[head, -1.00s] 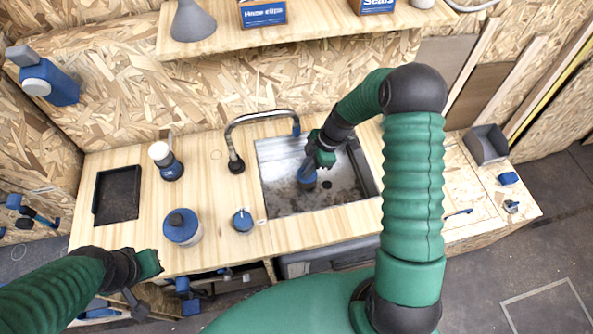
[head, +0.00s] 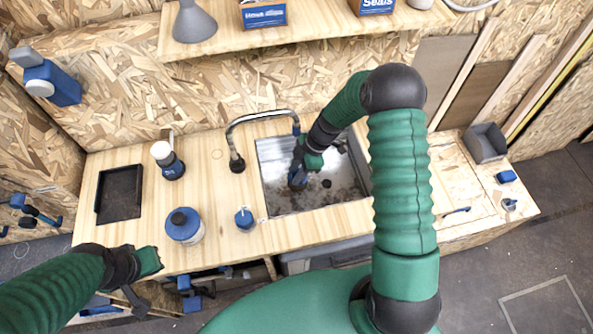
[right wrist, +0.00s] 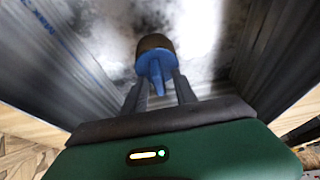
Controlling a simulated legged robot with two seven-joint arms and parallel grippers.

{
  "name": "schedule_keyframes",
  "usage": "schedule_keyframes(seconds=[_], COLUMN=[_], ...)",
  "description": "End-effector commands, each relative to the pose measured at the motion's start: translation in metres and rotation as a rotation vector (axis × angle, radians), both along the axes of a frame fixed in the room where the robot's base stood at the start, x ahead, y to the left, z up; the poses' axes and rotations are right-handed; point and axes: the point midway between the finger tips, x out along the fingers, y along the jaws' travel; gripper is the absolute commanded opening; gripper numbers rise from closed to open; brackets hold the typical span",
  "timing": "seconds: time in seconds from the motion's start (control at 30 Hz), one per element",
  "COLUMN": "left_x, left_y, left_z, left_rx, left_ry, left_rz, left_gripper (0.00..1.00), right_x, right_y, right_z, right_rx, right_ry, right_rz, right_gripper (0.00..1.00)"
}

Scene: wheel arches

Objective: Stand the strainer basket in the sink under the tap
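The strainer basket (head: 296,182) is a small blue piece low in the metal sink (head: 344,190), left of the dark drain hole. The right wrist view shows its blue body (right wrist: 157,68) with a dark round end towards the basin floor. My right gripper (head: 301,169) reaches into the sink, its fingers (right wrist: 159,88) closed on either side of the blue part. Whether the basket touches the floor is unclear.
Left of the sink stand a blue-lidded jar (head: 184,226), a small blue-topped container (head: 244,219), a white-topped bottle (head: 167,160) and a black tray (head: 119,194). A grey bin (head: 485,143) stands at the right. The sink walls enclose my right gripper.

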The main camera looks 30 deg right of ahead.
Motion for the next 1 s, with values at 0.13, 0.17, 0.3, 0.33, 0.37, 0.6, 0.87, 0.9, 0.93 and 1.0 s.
schedule_keyframes(seconds=[0.13, 0.17, 0.3, 0.33, 0.37, 0.6, 0.87, 0.9, 0.93, 1.0], left_x=[0.000, 0.000, 0.000, 0.000, 0.000, 0.000, 0.000, 0.000, 0.000, 0.000], left_y=[0.000, 0.000, 0.000, 0.000, 0.000, 0.000, 0.000, 0.000, 0.000, 0.000], left_z=[-0.003, -0.003, -0.008, -0.009, -0.010, -0.012, -0.012, -0.012, -0.012, -0.012], left_rx=[0.000, 0.000, 0.000, 0.000, 0.000, 0.000, 0.000, 0.000, 0.000, 0.000], left_ry=[0.000, 0.000, 0.000, 0.000, 0.000, 0.000, 0.000, 0.000, 0.000, 0.000], left_rz=[0.000, 0.000, 0.000, 0.000, 0.000, 0.000, 0.000, 0.000, 0.000, 0.000], left_gripper=[0.00, 0.00, 0.00, 0.00, 0.00, 0.00, 0.00, 0.00, 0.00, 0.00], right_x=[-0.001, -0.001, -0.004, -0.005, -0.006, -0.011, -0.040, -0.049, -0.056, -0.074], right_y=[-0.007, -0.009, -0.023, -0.026, -0.029, -0.043, -0.018, -0.011, -0.006, 0.004], right_z=[0.015, 0.021, 0.055, 0.063, 0.070, 0.107, 0.118, 0.121, 0.122, 0.126], right_rx=[0.000, -0.001, -0.002, -0.003, -0.002, -0.001, -0.098, -0.127, -0.146, -0.182], right_ry=[-0.003, -0.004, -0.006, -0.006, -0.005, -0.001, 0.108, 0.129, 0.141, 0.158], right_rz=[-0.002, -0.002, -0.003, -0.003, -0.002, 0.000, -0.250, -0.337, -0.405, -0.565], right_gripper=[0.34, 0.34, 0.34, 0.34, 0.34, 0.34, 0.34, 0.34, 0.34, 0.34])
